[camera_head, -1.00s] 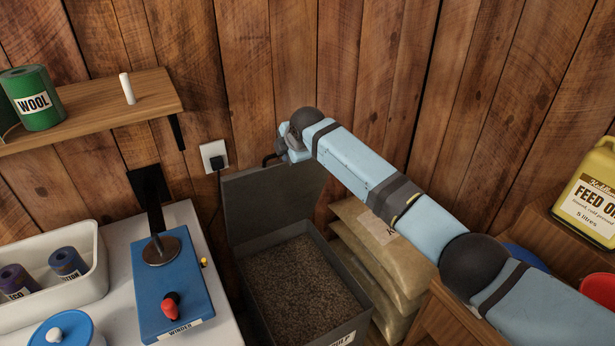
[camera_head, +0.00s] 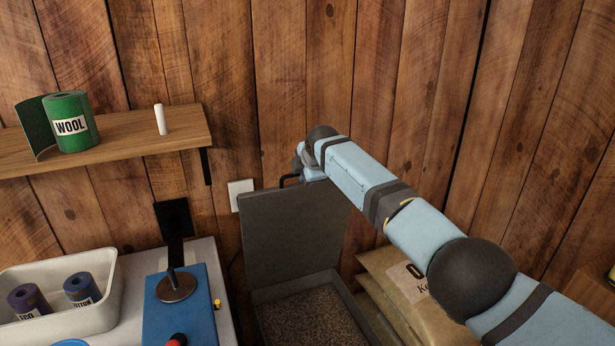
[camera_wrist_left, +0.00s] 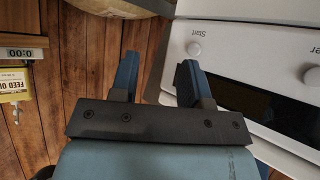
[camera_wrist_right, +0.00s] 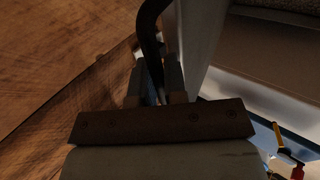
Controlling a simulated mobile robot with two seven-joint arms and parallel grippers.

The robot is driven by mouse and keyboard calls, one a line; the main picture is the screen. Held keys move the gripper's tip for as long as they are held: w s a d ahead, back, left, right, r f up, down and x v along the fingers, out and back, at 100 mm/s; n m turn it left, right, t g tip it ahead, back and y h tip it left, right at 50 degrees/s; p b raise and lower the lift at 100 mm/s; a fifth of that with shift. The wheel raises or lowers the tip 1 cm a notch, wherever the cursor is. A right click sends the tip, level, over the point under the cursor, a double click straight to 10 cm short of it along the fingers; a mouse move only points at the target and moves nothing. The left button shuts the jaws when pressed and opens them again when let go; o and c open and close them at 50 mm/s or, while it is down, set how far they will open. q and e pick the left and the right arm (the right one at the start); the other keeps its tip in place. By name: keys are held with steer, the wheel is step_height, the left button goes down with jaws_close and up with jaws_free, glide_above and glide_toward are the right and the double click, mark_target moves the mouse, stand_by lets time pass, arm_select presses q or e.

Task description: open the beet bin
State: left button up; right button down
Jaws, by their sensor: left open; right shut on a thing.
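The beet bin (camera_head: 349,302) is a grey box on the floor, filled with brown pulp. Its grey lid (camera_head: 290,235) stands raised, about upright, near the plank wall. My right gripper (camera_head: 296,176) is at the lid's top edge, shut on the dark curved handle (camera_head: 287,181). In the right wrist view the handle (camera_wrist_right: 150,28) runs between the fingers, with the pale lid (camera_wrist_right: 196,40) beside it. My left gripper (camera_wrist_left: 158,72) is open and empty, seen only in the left wrist view, near a white appliance (camera_wrist_left: 230,50). The bin's front is out of the head view.
Left of the bin is a white-topped counter (camera_head: 215,260) with a blue winder (camera_head: 185,308) and a white tray (camera_head: 110,265) of rolls. A wooden shelf (camera_head: 105,148) with a green wool roll (camera_head: 68,122) is above.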

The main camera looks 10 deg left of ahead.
steer(key=shift+f, duration=0.1)
steer(key=c, duration=1.2)
jaws_free()
steer(key=v, duration=1.3)
steer(key=shift+s+d+r, duration=0.2)
steer(key=shift+r, duration=0.1)
